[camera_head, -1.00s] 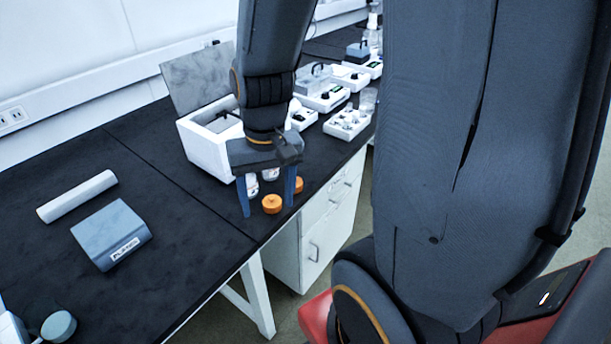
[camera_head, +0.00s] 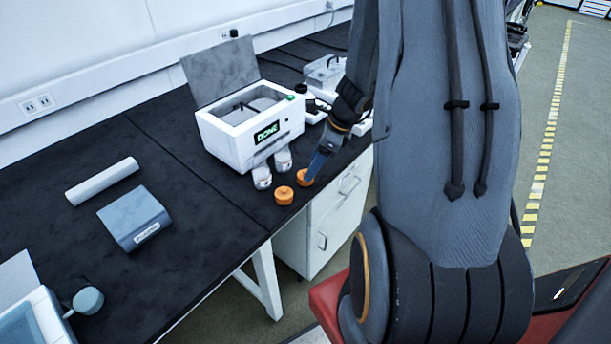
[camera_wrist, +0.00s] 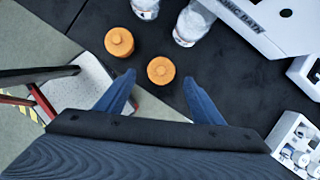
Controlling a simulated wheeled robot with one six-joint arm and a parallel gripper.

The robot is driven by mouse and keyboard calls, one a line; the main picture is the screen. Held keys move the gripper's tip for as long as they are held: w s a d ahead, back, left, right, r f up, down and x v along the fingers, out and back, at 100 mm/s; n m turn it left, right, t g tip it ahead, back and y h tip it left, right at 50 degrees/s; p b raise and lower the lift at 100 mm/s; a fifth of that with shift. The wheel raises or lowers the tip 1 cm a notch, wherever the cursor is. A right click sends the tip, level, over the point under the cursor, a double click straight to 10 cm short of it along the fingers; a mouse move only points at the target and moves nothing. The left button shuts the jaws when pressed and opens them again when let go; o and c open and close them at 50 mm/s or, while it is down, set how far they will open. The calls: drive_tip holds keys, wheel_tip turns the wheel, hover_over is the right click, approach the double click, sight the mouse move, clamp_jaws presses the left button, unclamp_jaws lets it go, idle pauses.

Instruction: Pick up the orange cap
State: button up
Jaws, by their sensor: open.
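Two orange caps lie on the black bench near its front edge. The right one (camera_head: 305,178) is beside my gripper (camera_head: 318,165) in the head view; the left one (camera_head: 284,195) is a little farther from it. In the wrist view one cap (camera_wrist: 161,70) appears between the tips of my gripper (camera_wrist: 159,77), slightly beyond them. The other cap (camera_wrist: 119,42) is outside the fingers, up and left. My gripper is open with its two blue fingers apart and holds nothing. My arm hides part of the gripper in the head view.
Two clear bottles (camera_head: 262,177) (camera_head: 283,159) stand behind the caps, before a white water bath (camera_head: 248,138) with a raised lid. A white rack with vials (camera_wrist: 298,147) is at right in the wrist view. A blue-grey box (camera_head: 134,217) and white roll (camera_head: 102,181) lie left.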

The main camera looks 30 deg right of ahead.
drive_tip(key=shift+p+x, duration=0.3)
drive_tip(key=shift+x, duration=2.05)
drive_tip(key=shift+d, duration=0.1)
drive_tip(key=c, duration=1.1)
